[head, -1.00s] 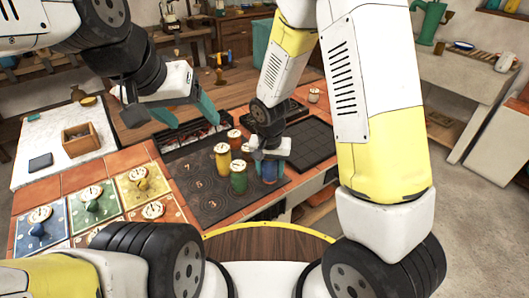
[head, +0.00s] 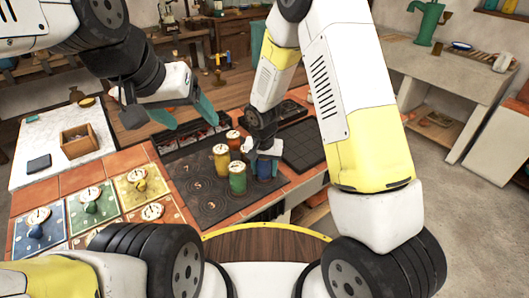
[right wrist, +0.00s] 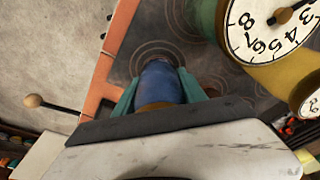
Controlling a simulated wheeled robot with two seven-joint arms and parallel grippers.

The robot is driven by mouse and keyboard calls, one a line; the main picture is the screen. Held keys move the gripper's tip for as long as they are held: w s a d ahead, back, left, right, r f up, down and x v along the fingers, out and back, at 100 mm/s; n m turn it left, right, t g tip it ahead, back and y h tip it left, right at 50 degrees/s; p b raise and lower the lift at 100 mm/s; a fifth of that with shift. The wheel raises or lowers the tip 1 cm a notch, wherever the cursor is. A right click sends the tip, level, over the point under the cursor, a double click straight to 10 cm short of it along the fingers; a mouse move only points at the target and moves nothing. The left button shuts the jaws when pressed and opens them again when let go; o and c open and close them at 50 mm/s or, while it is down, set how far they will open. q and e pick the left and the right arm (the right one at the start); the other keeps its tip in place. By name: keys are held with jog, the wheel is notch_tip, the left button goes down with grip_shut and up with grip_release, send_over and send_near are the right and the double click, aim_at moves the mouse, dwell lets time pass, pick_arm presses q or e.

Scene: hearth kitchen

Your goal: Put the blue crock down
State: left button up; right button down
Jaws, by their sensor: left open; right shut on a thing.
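The blue crock (head: 264,168) is at the right edge of the dark hob plate (head: 203,205), just right of the green crock. My right gripper (head: 266,156) is shut on it from above. In the right wrist view the teal fingers of my right gripper (right wrist: 158,98) lie on both sides of the blue crock (right wrist: 160,82), and ring marks of the hob show beyond it. I cannot tell whether its base touches the hob. My left gripper (head: 183,118) is open and empty, above the back left of the counter.
A green crock (head: 238,180), a yellow crock (head: 221,160) and a red crock (head: 234,141) stand close on the left, with dials on top. A black grid (head: 308,146) lies to the right. Coloured dial panels (head: 91,205) are at the left. The hob's front left is clear.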

jog(key=c, duration=0.7)
grip_release()
jog(key=shift+f, duration=0.1)
jog(key=shift+o, duration=0.2)
jog(key=r, duration=0.4)
jog(key=s+r, duration=0.1)
jog(key=r, duration=0.7)
jog(key=shift+s+a, duration=0.15)
jog(key=shift+s, duration=0.2)
jog(key=s+d+r+t+y, duration=0.1)
jog(key=s+d+r, duration=0.25)
jog(key=r, duration=0.25)
jog(key=s+d+r, duration=0.2)
jog(key=d+r, duration=0.2)
jog(key=r, duration=0.2)
jog(key=s+d+r+n+t, duration=0.1)
jog(key=s+d+r, duration=0.2)
jog(key=s, duration=0.3)
jog(key=s+d+r+n+t+y, duration=0.1)
jog(key=s+d+r+t, duration=0.1)
jog(key=s+d+r, duration=0.2)
jog(key=s+r, duration=0.2)
jog(key=s, duration=0.1)
